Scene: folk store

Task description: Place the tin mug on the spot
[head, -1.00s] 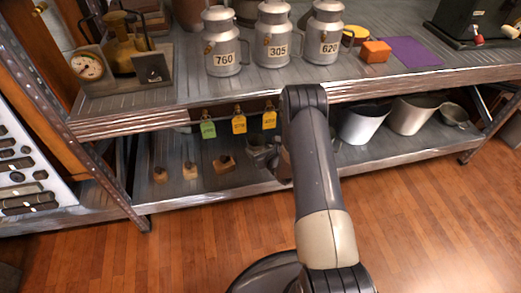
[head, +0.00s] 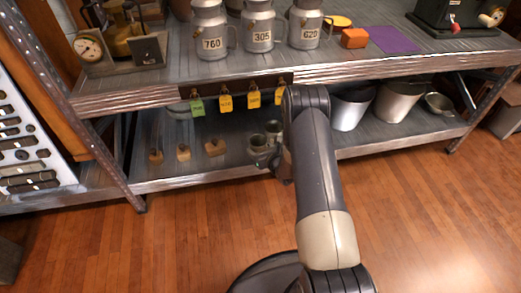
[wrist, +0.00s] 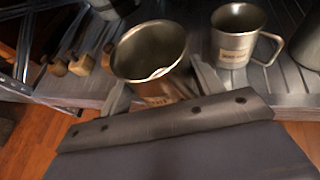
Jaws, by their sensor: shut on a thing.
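A tin mug (wrist: 150,58) sits between the fingers of my gripper (wrist: 160,88) in the wrist view, its open rim facing up and tilted toward the camera. My gripper is shut on this mug. A second tin mug (wrist: 234,36), with a paper label and a handle on its right, stands just beyond to the right. In the head view a mug (head: 258,143) shows beside my gripper (head: 272,160), at the lower shelf's front; my arm hides most of the gripper.
Numbered milk cans (head: 260,30) and an orange block (head: 354,38) stand on the upper shelf (head: 170,85). Tags (head: 226,102) hang below its edge. The wooden floor (head: 420,220) in front is clear.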

